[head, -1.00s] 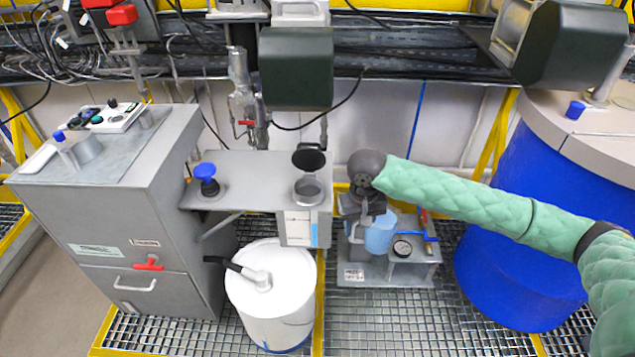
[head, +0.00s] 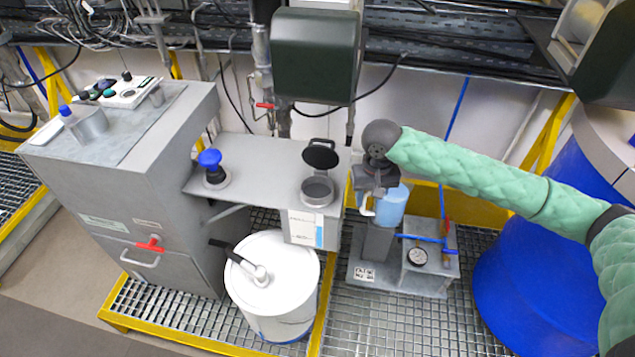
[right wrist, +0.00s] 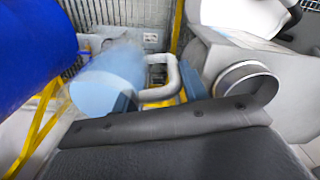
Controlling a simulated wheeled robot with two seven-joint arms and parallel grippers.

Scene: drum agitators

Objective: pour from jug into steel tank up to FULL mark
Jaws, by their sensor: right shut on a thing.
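The light blue jug (head: 392,206) hangs upright from my right gripper (head: 370,195), just right of the steel tank. In the right wrist view the jug (right wrist: 105,82) is blurred and its pale handle (right wrist: 172,72) lies between the fingers; the gripper is shut on the jug. The steel tank (head: 300,229) has a round filler neck (head: 317,190) with its black lid swung up, and the open neck shows in the right wrist view (right wrist: 245,88). A white plate with a blue strip (head: 306,230) is on the tank's front; its marks are too small to read. My left gripper is not in view.
A grey stand with a gauge (head: 418,257) is below the jug. A dark box (head: 316,55) hangs above the tank. A blue-knobbed fitting (head: 210,165) stands left of the neck, a white drum (head: 272,285) below, a large blue drum (head: 530,270) at right.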

